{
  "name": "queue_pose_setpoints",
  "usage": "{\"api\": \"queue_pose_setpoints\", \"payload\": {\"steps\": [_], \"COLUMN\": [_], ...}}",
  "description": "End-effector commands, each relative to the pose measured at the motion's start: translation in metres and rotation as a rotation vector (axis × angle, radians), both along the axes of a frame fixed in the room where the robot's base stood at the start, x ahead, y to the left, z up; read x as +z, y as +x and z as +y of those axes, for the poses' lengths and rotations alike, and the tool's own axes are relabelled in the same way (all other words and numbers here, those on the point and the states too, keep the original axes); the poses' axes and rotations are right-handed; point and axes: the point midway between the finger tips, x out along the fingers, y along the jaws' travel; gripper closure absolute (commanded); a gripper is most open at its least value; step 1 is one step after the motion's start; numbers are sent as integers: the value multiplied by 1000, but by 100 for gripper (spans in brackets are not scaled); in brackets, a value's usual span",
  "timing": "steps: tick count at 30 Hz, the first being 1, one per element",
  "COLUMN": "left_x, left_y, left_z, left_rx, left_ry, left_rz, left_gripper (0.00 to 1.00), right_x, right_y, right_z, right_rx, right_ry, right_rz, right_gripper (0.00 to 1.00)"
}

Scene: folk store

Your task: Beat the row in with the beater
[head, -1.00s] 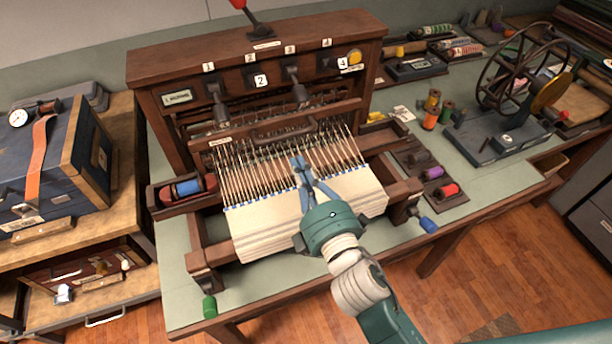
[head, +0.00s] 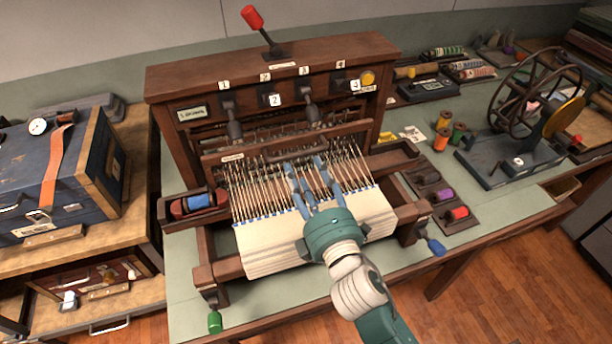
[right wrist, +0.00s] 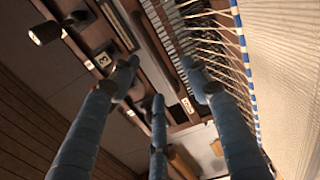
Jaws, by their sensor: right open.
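The loom (head: 172,84) stands on the green-topped table. Its beater (head: 345,135) is a wooden crossbar with a dark handle (head: 296,149), set behind the fan of warp threads. The pale woven cloth (head: 270,247) lies in front, with a row of blue marks along its far edge. My right gripper (head: 303,167) is over the threads just in front of the handle, fingers spread and empty. In the right wrist view its open fingers (right wrist: 160,82) point towards the bar; contact cannot be told. My left gripper is not in view.
A shuttle with a blue bobbin (head: 199,201) sits at the loom's left. Coloured spools (head: 457,213) and a wheel winder (head: 495,166) are on the right. A red-knobbed lever (head: 262,30) rises from the loom's top. A blue chest (head: 60,180) stands at the left.

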Motion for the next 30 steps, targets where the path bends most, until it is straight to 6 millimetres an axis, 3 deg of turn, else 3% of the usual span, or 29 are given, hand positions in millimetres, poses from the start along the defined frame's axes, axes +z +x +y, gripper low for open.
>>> {"api": "queue_pose_setpoints", "payload": {"steps": [11, 30], "left_x": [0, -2], "left_y": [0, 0], "left_z": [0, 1], "left_rx": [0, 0], "left_ry": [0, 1], "left_rz": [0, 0], "left_gripper": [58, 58], "right_x": [0, -1], "right_y": [-3, -51], "right_z": [-1, -17], "right_rx": [0, -1], "right_ry": [0, 0], "right_rz": [1, 1], "right_gripper": [53, 53]}}
